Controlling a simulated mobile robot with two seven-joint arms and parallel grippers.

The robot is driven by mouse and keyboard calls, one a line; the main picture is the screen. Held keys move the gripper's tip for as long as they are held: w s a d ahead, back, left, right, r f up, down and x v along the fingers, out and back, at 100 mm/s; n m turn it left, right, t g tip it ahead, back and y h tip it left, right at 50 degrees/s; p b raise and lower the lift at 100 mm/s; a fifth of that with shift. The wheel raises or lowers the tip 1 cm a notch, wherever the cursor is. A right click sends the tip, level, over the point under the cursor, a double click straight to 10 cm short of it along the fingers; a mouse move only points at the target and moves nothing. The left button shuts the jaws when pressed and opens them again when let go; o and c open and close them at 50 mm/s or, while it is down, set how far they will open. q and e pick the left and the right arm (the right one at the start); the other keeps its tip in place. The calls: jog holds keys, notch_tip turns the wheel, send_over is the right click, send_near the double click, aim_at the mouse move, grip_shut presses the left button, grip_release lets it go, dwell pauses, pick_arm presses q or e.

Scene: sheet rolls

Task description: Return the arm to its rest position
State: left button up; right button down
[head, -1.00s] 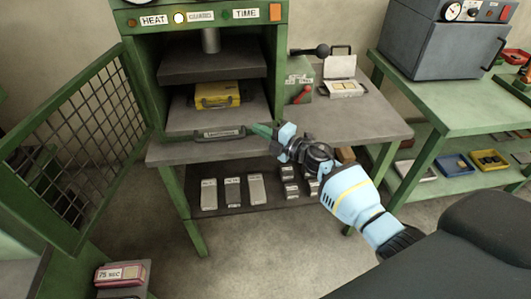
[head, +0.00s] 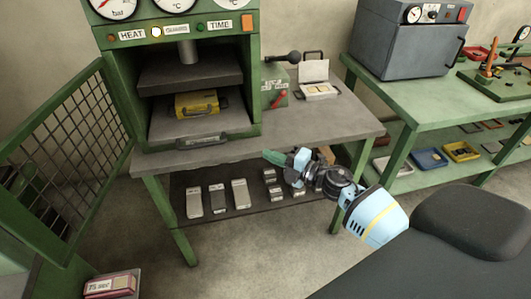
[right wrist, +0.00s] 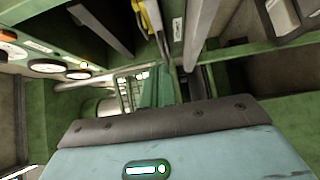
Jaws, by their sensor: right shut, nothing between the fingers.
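My right gripper (head: 274,156) is shut and empty, its green fingers together. In the head view it hangs in front of the press table's (head: 330,124) front edge, to the right of and below the press opening. My light-blue right arm runs from it to the lower right. In the right wrist view the shut green fingers (right wrist: 160,88) stand beyond the gripper's pale body, with the press gauges at the left. My left gripper is not in view.
The green press (head: 250,90) holds a yellow mould (head: 196,104) on its lower plate; its mesh door (head: 72,150) stands open at left. Metal blocks (head: 217,198) stand on the lower shelf. A grey oven (head: 410,45) stands on the right bench (head: 385,95). Open floor lies in front.

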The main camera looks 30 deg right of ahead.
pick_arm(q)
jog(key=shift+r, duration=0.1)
pick_arm(e)
jog(key=shift+s, duration=0.1)
